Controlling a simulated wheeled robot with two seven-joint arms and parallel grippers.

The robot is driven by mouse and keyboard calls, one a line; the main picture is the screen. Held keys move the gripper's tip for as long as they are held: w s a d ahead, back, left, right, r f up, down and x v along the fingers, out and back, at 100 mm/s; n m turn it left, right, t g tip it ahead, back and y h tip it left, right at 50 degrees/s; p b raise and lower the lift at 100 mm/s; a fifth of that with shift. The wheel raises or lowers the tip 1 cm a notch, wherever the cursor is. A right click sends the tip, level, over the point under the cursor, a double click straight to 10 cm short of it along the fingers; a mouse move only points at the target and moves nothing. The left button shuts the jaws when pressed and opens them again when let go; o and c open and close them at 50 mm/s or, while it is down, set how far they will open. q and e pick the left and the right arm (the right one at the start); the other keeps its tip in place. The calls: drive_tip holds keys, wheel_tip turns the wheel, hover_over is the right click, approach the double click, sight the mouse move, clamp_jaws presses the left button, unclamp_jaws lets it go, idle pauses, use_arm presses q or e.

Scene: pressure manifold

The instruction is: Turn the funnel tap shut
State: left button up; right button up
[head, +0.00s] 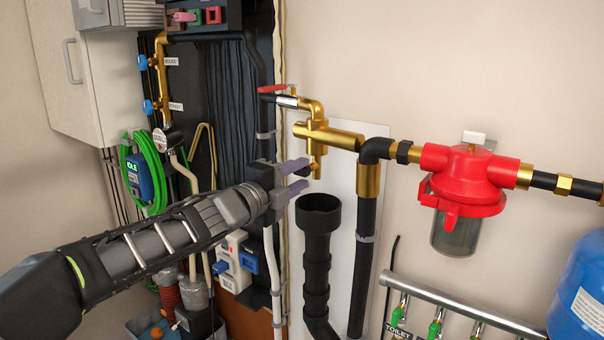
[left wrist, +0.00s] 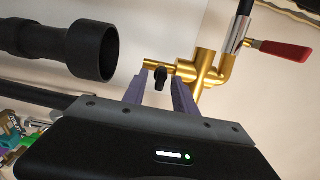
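The funnel tap is a small brass outlet with a black handle (left wrist: 161,80), on the brass pipework (left wrist: 205,70) near the mouth of the black funnel (left wrist: 95,55). In the head view the brass body (head: 318,140) hangs above the funnel (head: 318,215), and my fingers partly hide the tap. My left gripper (head: 303,175) comes in from the left at the height of the tap. In the left wrist view its two purple fingers (left wrist: 158,90) are open, one on each side of the black handle, with gaps visible. My right gripper is not in view.
A red lever (head: 273,88) sits on the pipe just above. A red filter housing (head: 465,180) is to the right, with a blue tank (head: 583,290) beyond. A black panel (head: 222,110) with a green hose (head: 150,175) stands to the left. White wall lies behind.

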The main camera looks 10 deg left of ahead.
use_arm(q)
drive_tip(key=v, duration=0.6)
drive_tip(key=shift+p, duration=0.35)
